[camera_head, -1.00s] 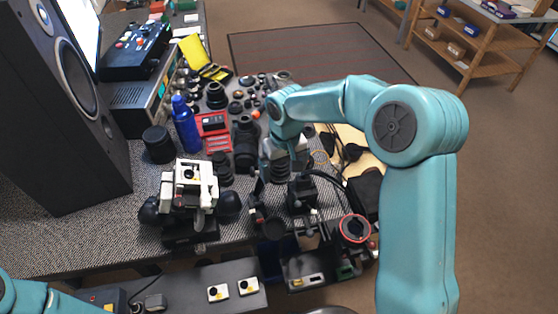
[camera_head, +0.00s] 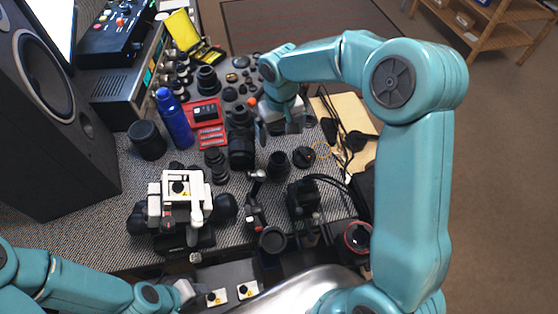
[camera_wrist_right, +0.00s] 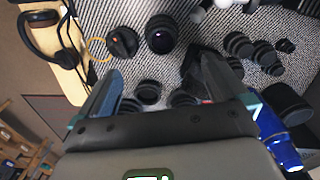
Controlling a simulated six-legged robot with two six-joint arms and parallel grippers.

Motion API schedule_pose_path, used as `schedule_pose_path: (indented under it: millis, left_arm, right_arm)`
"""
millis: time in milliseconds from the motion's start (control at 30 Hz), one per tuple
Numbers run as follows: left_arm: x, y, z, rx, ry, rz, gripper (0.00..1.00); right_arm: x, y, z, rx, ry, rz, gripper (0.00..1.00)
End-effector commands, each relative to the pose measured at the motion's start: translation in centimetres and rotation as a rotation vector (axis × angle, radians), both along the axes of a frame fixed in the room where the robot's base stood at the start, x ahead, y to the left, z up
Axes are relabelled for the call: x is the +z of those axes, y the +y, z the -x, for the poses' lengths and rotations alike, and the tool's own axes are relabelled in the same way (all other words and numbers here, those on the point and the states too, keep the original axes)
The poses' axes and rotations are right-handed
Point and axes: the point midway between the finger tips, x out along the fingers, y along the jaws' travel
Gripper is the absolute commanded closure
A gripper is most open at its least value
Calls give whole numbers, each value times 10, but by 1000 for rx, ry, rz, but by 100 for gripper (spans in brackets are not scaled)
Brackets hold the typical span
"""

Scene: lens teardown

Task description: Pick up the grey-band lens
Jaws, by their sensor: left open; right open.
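Several black lenses stand on the grey speckled table; I cannot tell which has a grey band. One short lens (camera_head: 278,163) stands in front of my right gripper (camera_head: 282,128); it shows in the right wrist view (camera_wrist_right: 160,34) beyond the fingertips. A large black lens (camera_head: 241,150) and a smaller ribbed lens (camera_head: 215,166) stand to the left. My right gripper is open, pointing down, with its fingers spread in the right wrist view (camera_wrist_right: 163,85). Small dark lenses (camera_wrist_right: 148,91) show between them.
A blue bottle (camera_head: 174,118), a red case (camera_head: 208,122) and a black cylinder (camera_head: 147,140) stand left of the lenses. A white-and-black device (camera_head: 180,200) stands at front left. Cables and headphones (camera_head: 350,140) lie at the right. The table is crowded.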

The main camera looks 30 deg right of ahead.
Motion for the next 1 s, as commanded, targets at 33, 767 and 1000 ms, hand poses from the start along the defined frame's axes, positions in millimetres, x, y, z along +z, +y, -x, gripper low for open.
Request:
schedule_pose_path:
  millis: [33,767,1000]
  left_arm:
    - [2,0,0,0,0,0,57]
    - [26,0,0,0,0,0,57]
    - [30,0,0,0,0,0,57]
  right_arm:
    - [-10,1,3,1,8,1,0]
    - [-127,1,-4,1,5,-1,0]
    - [-153,0,-7,0,3,0,0]
